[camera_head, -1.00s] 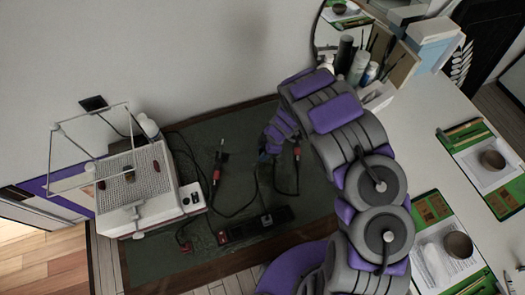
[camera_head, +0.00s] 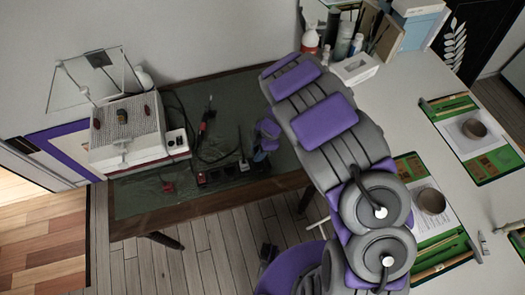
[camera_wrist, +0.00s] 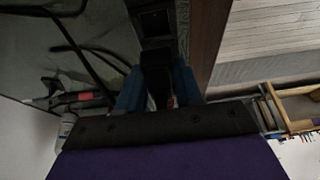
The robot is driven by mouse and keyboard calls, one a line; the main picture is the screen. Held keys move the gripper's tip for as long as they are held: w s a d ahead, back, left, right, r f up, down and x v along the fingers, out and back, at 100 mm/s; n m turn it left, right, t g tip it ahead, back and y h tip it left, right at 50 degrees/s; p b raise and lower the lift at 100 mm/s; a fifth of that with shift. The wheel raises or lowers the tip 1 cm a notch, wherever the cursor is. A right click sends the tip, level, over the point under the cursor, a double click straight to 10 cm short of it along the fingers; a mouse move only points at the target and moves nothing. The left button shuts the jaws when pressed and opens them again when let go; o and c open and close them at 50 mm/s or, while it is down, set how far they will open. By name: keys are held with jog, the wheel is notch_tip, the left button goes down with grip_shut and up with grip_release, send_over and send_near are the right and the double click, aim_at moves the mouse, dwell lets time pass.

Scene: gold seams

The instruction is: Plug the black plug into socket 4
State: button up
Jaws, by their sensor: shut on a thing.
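My gripper (camera_wrist: 159,92) shows in the wrist view with its two blue fingers shut on the dark body of the black plug (camera_wrist: 158,82). The black power strip (camera_wrist: 153,22) runs beyond the fingertips, with one square socket visible. In the head view the strip (camera_head: 218,176) lies along the front of the green bench top, and my gripper (camera_head: 258,153) is at its right end. The plug's tip is hidden, so I cannot tell whether it is in a socket. No socket numbers are legible.
A white device (camera_head: 128,135) with a grid top stands at the left of the bench (camera_head: 150,200). A red-handled tool (camera_head: 204,122) and loose black cables lie behind the strip. A red item (camera_head: 168,188) sits left of the strip. A white table (camera_head: 385,120) stands at right.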

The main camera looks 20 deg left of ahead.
jog(key=shift+a+f, duration=0.1)
jog(key=shift+a, duration=0.55)
jog(key=shift+d, duration=1.25)
jog(key=shift+f, duration=0.3)
jog(key=a+f, duration=0.2)
jog(key=f, duration=0.1)
jog(key=shift+f+p, duration=0.2)
jog(key=shift+p, duration=0.15)
jog(key=shift+f, duration=0.3)
jog(key=shift+d+f, duration=0.2)
jog(key=shift+d, duration=0.05)
jog(key=shift+w+d+f, duration=0.1)
jog(key=shift+d+f, duration=0.1)
jog(key=shift+d, duration=0.35)
jog(key=shift+a, duration=0.45)
jog(key=shift+s+d+f+b, duration=0.2)
jog(key=shift+d+b, duration=0.1)
jog(key=shift+b, duration=0.5)
jog(key=shift+s+b, duration=0.1)
jog(key=shift+b, duration=1.5)
